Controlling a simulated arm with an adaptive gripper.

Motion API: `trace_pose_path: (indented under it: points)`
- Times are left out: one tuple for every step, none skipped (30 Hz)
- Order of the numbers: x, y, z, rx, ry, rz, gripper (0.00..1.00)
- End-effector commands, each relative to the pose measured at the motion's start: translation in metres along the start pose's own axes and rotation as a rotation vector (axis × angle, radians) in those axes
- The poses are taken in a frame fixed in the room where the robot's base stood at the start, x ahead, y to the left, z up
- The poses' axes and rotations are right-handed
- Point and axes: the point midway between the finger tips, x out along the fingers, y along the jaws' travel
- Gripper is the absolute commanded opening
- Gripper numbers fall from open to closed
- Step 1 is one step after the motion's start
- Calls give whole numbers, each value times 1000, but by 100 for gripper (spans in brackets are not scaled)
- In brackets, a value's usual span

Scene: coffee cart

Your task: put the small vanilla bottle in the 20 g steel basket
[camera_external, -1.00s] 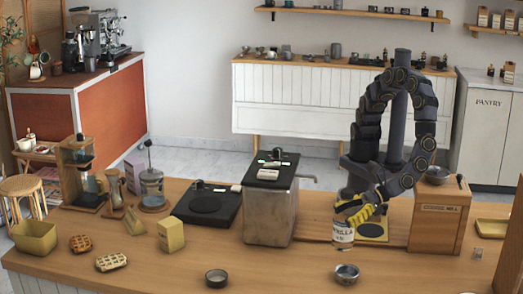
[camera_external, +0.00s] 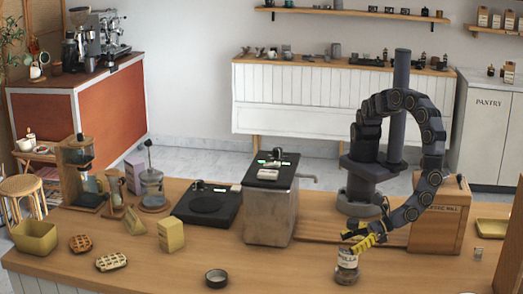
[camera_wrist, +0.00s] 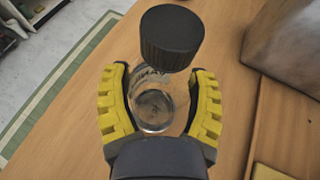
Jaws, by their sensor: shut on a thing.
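The small vanilla bottle (camera_external: 347,258) has a cream label and stands upright low over the front of the counter. My gripper (camera_external: 352,243), with yellow fingers, is shut on its upper part. In the wrist view, the bottle's black cap (camera_wrist: 172,38) rises between the camera and the clear round glass, and my gripper (camera_wrist: 160,108) has one finger on each side.
The wooden coffee mill box (camera_external: 437,228) stands right of my gripper, and a steel-sided machine (camera_external: 268,215) stands left. The counter between the cup and bottle is clear.

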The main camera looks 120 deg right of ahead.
Motion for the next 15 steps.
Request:
trace_pose_path:
  points:
    - [0, 0, 1, 1, -2, 1, 29]
    - [0, 0, 1, 1, -3, 1, 29]
    - [0, 0, 2, 1, -3, 1, 29]
    - [0, 0, 1, 1, -3, 1, 29]
    - [0, 0, 1, 0, -3, 1, 29]
    - [0, 0, 0, 0, -3, 1, 29]
    - [0, 0, 0, 0, -3, 1, 29]
    - [1, 0, -1, -1, -3, 1, 29]
    - [1, 0, -1, -1, -3, 1, 75]
    - [1, 0, -1, 0, -2, 1, 87]
    - [1, 0, -1, 0, -2, 1, 93]
    - [1, 0, -1, -1, -2, 1, 93]
    - [1, 0, -1, -1, -2, 1, 93]
    - [1, 0, -1, -1, -2, 1, 93]
    - [1, 0, -1, -1, -2, 1, 93]
